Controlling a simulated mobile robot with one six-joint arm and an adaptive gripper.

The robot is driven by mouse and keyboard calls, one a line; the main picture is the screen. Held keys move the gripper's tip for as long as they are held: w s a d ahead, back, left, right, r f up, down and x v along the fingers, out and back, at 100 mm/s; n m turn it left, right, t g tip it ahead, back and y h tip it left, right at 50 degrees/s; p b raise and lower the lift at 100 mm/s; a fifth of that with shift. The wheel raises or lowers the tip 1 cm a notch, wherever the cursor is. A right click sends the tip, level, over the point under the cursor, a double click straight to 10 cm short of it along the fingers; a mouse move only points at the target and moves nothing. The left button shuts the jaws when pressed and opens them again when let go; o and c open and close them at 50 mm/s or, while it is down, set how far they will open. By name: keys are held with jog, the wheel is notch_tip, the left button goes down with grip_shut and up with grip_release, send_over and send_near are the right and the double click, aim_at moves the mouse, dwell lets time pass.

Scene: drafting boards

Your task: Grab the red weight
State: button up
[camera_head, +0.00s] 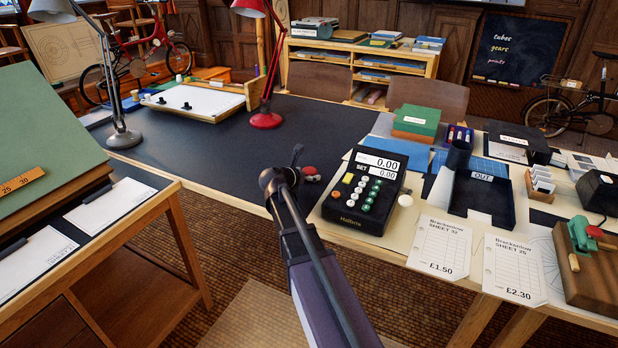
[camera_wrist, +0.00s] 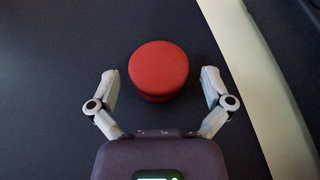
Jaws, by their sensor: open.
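The red weight (camera_wrist: 158,70) is a round, squat red piece on the dark table mat in the wrist view. My gripper (camera_wrist: 158,78) is open, with one finger on each side of the weight. A gap shows between each finger and the weight, and I see no contact. In the head view a small red piece that looks like the weight (camera_head: 309,171) lies just right of my gripper (camera_head: 297,152), beside the black calculator. My arm hides part of the table there.
A black calculator (camera_head: 365,190) stands close on the right, with a white round knob (camera_head: 405,200) beyond it. A red lamp (camera_head: 266,120) stands behind on the dark mat (camera_head: 210,150). The mat to the left is clear. A black tray (camera_head: 480,200) sits farther right.

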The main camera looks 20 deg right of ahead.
aim_at(310, 170)
jog(key=shift+x, duration=0.75)
jog(key=shift+c, duration=0.2)
jog(key=c, duration=1.2)
jog(key=shift+r, duration=0.2)
notch_tip(310, 170, up, 10)
jog(key=p, duration=0.9)
jog(key=shift+f+p, duration=0.15)
jog(key=shift+p, duration=0.25)
